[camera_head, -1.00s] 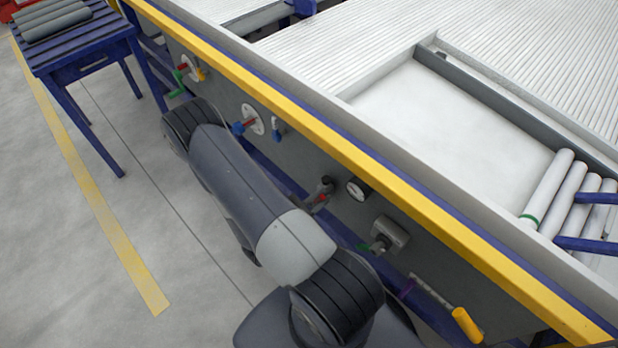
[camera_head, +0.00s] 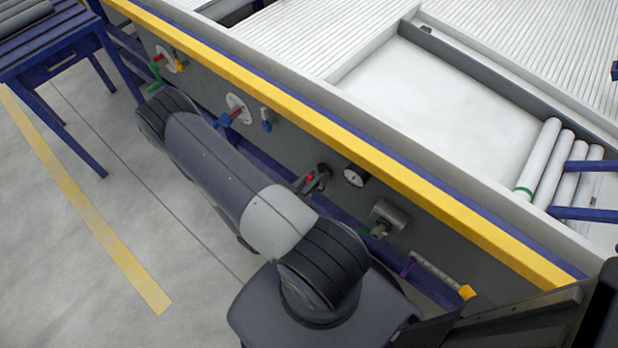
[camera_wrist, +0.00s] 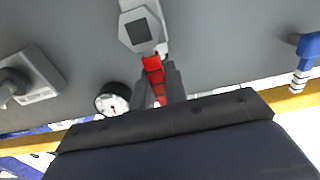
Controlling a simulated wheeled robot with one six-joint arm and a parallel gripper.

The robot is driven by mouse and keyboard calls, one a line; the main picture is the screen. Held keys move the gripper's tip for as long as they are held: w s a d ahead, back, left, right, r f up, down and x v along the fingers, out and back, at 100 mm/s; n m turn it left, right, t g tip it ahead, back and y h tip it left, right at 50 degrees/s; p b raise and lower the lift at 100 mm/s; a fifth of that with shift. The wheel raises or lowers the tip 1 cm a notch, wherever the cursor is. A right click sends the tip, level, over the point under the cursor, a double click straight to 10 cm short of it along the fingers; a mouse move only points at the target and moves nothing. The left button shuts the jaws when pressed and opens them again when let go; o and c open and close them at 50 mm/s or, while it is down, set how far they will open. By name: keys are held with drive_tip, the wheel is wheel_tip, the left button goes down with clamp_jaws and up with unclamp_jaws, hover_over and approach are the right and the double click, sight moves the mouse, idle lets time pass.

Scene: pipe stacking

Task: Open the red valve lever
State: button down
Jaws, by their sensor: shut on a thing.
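The red valve lever (camera_wrist: 153,72) shows in the wrist view, hanging from a grey valve body (camera_wrist: 142,30) on the dark panel. My gripper (camera_wrist: 159,85) is shut on the lever, with a dark finger on each side of it. In the head view, the same valve (camera_head: 323,169) with its small red lever (camera_head: 309,177) sits low on the panel, left of the gauge. My gripper cannot be made out clearly there, as my arm covers much of the area.
A round gauge (camera_head: 355,176) is beside the valve. Another valve with a green lever (camera_head: 377,231), a blue-handled valve (camera_head: 228,118) and a yellow handle (camera_head: 467,292) are also on the panel. A yellow rail (camera_head: 330,128) runs above. Clear floor (camera_head: 80,260) is at left.

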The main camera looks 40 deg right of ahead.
drive_tip(key=c, duration=1.4)
unclamp_jaws()
drive_tip(key=shift+c, duration=0.2)
drive_tip(key=shift+a, duration=0.15)
drive_tip(key=a, duration=1)
drive_tip(key=shift+s+a, duration=0.3)
drive_tip(key=shift+s, duration=0.05)
drive_tip(key=shift+d, duration=0.1)
drive_tip(key=shift+w+d, duration=0.2)
drive_tip(key=shift+d, duration=2.5)
drive_tip(key=shift+w+d, duration=0.2)
drive_tip(key=shift+d, duration=2.45)
drive_tip(key=shift+a, duration=0.1)
